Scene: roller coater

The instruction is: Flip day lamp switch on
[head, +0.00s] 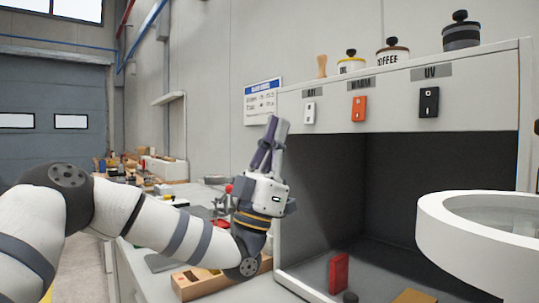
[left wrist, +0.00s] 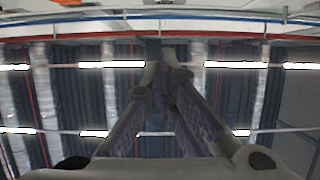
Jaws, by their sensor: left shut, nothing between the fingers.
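The day lamp switch (head: 309,112) is a small white rocker under a small label on the light grey front panel of a cabinet, in the head view. Whether it is on or off is too small to tell. My left gripper (head: 277,122) points up, just left of the panel and the white switch, and looks apart from it. Its fingers are shut and empty. The left wrist view shows the fingertips (left wrist: 166,62) together against the ceiling, with no switch in sight. My right gripper is not in view.
An orange switch (head: 359,108) and a black switch (head: 429,101) sit further right on the panel. Jars (head: 392,55) stand on top of the cabinet (head: 400,130). A white ring-shaped object (head: 440,230) is at the right. A wooden tray (head: 195,284) lies below my gripper.

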